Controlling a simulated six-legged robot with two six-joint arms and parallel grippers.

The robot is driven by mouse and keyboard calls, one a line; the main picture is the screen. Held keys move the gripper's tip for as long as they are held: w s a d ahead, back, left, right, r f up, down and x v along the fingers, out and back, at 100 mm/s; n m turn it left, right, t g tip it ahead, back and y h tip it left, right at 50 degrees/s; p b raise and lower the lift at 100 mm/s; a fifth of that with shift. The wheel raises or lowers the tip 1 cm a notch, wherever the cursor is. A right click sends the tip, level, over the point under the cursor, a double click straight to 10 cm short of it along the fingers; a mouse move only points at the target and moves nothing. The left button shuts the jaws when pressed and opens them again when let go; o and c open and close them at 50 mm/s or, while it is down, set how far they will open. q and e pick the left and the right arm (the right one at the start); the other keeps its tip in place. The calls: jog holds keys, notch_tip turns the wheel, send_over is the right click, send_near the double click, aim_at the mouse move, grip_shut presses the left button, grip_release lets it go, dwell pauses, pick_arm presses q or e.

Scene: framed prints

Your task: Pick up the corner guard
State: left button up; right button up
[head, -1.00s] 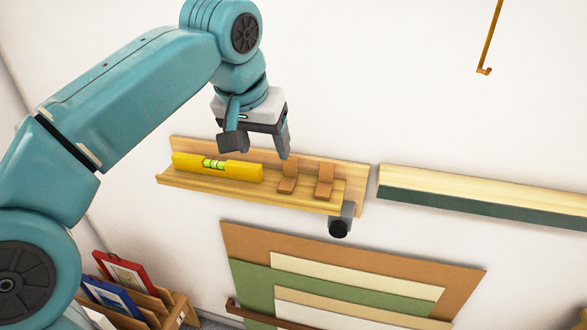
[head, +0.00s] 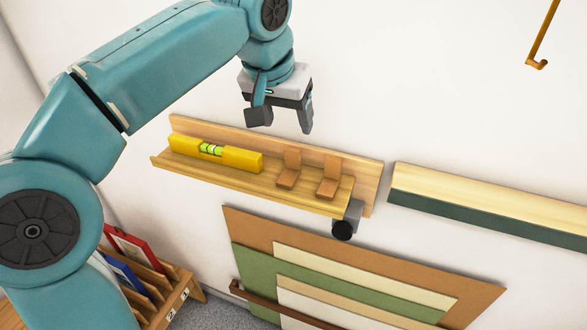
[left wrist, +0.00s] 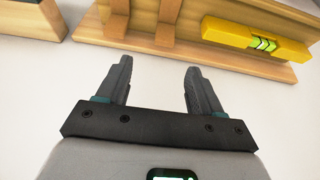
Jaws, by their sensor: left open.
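Two small brown L-shaped corner guards stand on a wooden wall ledge (head: 230,183), one to the left (head: 289,170) and one to the right (head: 329,178). They show at the top of the left wrist view too, one at the left (left wrist: 116,22) and one at the right (left wrist: 168,24), partly cut off. My left gripper (head: 281,122) is open and empty, in front of the wall and above the ledge in the head view. In the left wrist view its fingers (left wrist: 158,70) point toward the ledge, apart from the guards. My right gripper is not in view.
A yellow spirit level (head: 216,153) lies on the ledge left of the guards. A grey and black piece (head: 346,222) sits at the ledge's right end. Another ledge (head: 490,200) is to the right. Layered boards (head: 360,270) stand below, and a rack (head: 175,298) with frames is lower left.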

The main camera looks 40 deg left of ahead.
aim_at(292, 151)
pick_arm(q)
jog(key=x, duration=0.6)
jog(key=shift+w+a, duration=0.2)
jog(key=shift+a, duration=0.1)
jog(key=shift+w+f, duration=0.1)
jog(key=shift+f, duration=0.05)
jog(key=shift+s+d+f, duration=0.1)
jog(key=shift+s, duration=0.1)
jog(key=x, duration=0.5)
jog(key=shift+s+a+f, duration=0.1)
jog(key=shift+a, duration=0.2)
jog(key=shift+s+d, duration=0.1)
jog(key=shift+s, duration=0.2)
jog(key=shift+w, duration=0.25)
jog(key=c, duration=1.1)
jog(key=shift+o, duration=0.2)
jog(key=shift+s, duration=0.1)
